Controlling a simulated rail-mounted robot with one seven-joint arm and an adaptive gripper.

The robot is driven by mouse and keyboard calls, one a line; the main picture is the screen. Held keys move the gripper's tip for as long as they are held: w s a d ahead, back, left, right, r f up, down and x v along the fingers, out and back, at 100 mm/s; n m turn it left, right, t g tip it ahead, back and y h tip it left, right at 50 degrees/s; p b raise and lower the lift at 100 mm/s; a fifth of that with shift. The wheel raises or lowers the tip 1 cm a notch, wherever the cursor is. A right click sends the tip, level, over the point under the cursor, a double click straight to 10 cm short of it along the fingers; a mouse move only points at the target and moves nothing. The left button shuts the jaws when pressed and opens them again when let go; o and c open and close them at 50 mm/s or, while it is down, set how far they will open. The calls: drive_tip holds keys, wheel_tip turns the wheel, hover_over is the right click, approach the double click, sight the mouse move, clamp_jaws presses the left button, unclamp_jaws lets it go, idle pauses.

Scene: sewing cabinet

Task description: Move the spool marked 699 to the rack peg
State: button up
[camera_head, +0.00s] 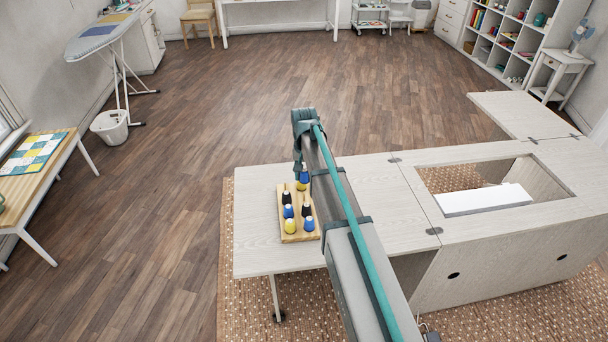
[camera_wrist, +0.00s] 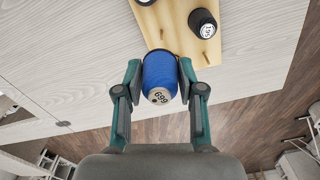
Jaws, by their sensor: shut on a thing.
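A blue spool (camera_wrist: 160,74) with a pale end marked 699 is between the two fingers of my gripper (camera_wrist: 160,88) in the wrist view. The fingers are shut on its sides. It overlaps the end of the wooden rack (camera_wrist: 185,48) in that view; I cannot tell whether it touches the rack or a peg. In the head view the rack (camera_head: 283,238) lies on the left leaf of the cabinet. My arm hides part of its right side, and the gripper fingers there are too small to make out.
A black spool (camera_wrist: 203,23) stands on the rack near the held one. Several black, blue and yellow spools (camera_head: 289,212) stand on the rack in the head view. The pale cabinet top (camera_head: 258,262) is bare around the rack. An opening with a white platform (camera_head: 485,199) lies to the right.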

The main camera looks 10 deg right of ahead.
sight(304, 183)
wheel_tip(304, 183, down, 4)
drive_tip(key=shift+f+b, duration=0.2)
drive_tip(key=shift+b, duration=1.05)
drive_tip(key=shift+r, duration=0.2)
drive_tip(key=shift+f, duration=0.15)
drive_tip(key=shift+f, duration=0.35)
drive_tip(key=shift+f+b, duration=0.5)
drive_tip(key=shift+f, duration=1.25)
drive_tip(key=o, duration=0.9)
drive_tip(key=shift+o, duration=0.2)
